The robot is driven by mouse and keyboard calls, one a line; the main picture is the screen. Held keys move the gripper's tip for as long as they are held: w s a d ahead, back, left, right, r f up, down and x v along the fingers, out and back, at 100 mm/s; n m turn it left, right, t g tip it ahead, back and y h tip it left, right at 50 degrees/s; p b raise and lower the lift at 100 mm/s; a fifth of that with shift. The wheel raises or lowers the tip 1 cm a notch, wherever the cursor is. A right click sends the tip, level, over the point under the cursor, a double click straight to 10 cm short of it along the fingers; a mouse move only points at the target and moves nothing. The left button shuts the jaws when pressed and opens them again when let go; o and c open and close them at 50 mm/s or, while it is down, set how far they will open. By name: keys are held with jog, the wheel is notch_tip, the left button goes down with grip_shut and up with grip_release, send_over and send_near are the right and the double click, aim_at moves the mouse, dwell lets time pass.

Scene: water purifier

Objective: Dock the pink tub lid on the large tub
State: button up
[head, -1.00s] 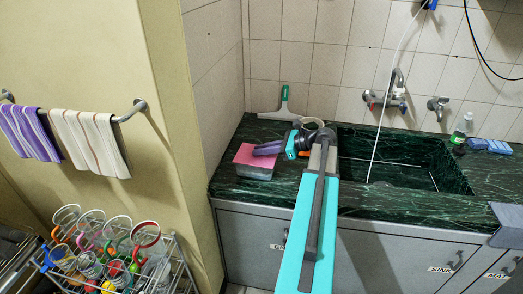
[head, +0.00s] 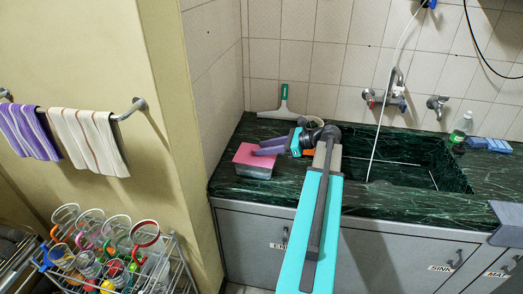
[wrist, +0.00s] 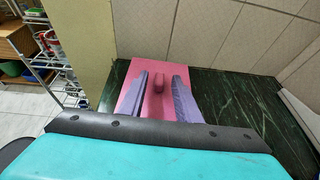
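The pink tub lid (head: 249,154) lies on top of the greyish tub (head: 254,172) at the left end of the green counter. I cannot tell whether it is fully seated. In the wrist view the lid (wrist: 160,109) shows a small raised knob (wrist: 159,82) in its middle. My gripper (head: 262,151) reaches in from the right, its purple fingers over the lid. In the wrist view my gripper (wrist: 160,85) is open, one finger on each side of the knob, with a gap to both. The tub is hidden there beneath the lid.
The sink (head: 400,160) lies right of my arm. A bottle (head: 461,128) and blue sponges (head: 489,145) stand farther right. The tiled wall is close behind.

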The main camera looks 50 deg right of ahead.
jog(key=b+v, duration=0.1)
jog(key=v, duration=0.9)
jog(key=shift+r, duration=0.1)
dwell(0.5)
